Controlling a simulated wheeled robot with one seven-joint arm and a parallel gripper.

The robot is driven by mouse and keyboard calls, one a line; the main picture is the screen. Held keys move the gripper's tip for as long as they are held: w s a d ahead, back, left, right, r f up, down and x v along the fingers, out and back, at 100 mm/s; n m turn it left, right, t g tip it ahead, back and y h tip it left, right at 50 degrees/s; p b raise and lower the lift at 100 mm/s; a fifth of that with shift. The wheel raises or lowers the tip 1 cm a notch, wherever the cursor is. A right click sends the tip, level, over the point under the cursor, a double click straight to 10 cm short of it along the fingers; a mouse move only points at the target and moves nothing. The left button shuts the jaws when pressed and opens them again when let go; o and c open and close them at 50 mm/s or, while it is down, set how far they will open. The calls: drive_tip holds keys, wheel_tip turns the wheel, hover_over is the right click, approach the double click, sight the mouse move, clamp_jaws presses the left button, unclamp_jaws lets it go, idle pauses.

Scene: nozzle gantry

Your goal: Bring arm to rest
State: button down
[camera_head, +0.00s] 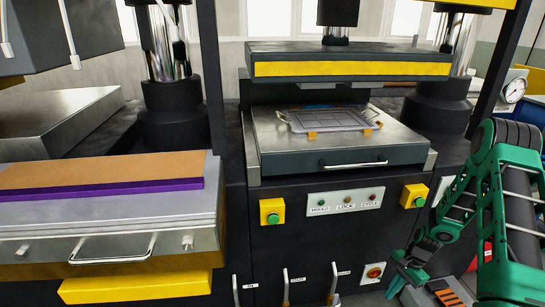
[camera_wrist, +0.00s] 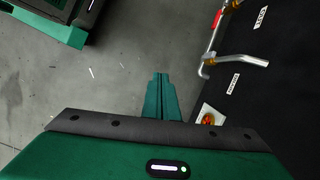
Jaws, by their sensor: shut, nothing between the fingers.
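My green arm (camera_head: 505,200) hangs at the right side of the head view, folded beside the press cabinet. My gripper (camera_head: 393,289) points downward in front of the cabinet's lower right part. In the wrist view my gripper (camera_wrist: 160,76) shows its two green fingers together, with nothing between them. Below it in the wrist view are the grey floor and, to the right, the dark cabinet front. I see no contact between the fingers and anything else.
The press (camera_head: 340,155) holds a grey tray (camera_head: 330,119) under a yellow-edged upper plate (camera_head: 350,69). Bent metal levers show in the head view (camera_head: 333,285) and in the wrist view (camera_wrist: 240,60). A red knob (camera_head: 373,272) sits on the cabinet. Open floor (camera_wrist: 60,100) lies left of the fingers.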

drive_tip(key=s+d+r+n+h, duration=0.1)
drive_tip(key=s+r, duration=0.2)
drive_tip(key=r, duration=0.7)
drive_tip(key=s+d+r+n+h, duration=0.1)
drive_tip(key=s+r+n, duration=0.15)
drive_tip(key=r, duration=0.85)
drive_tip(key=s+d+r+n+h, duration=0.1)
drive_tip(key=s+r, duration=0.3)
drive_tip(key=r, duration=0.6)
drive_tip(key=s+a+r+n, duration=0.1)
drive_tip(key=s+a+r, duration=0.1)
drive_tip(key=s+r, duration=0.4)
drive_tip(key=s+a+r+n+t, duration=0.1)
drive_tip(key=s+r, duration=0.5)
drive_tip(key=s, duration=0.8)
drive_tip(key=shift+a+r+n, duration=0.4)
drive_tip(key=shift+a+n, duration=0.15)
drive_tip(key=shift+a, duration=0.55)
drive_tip(key=shift+w+f, duration=0.25)
drive_tip(key=shift+w, duration=0.35)
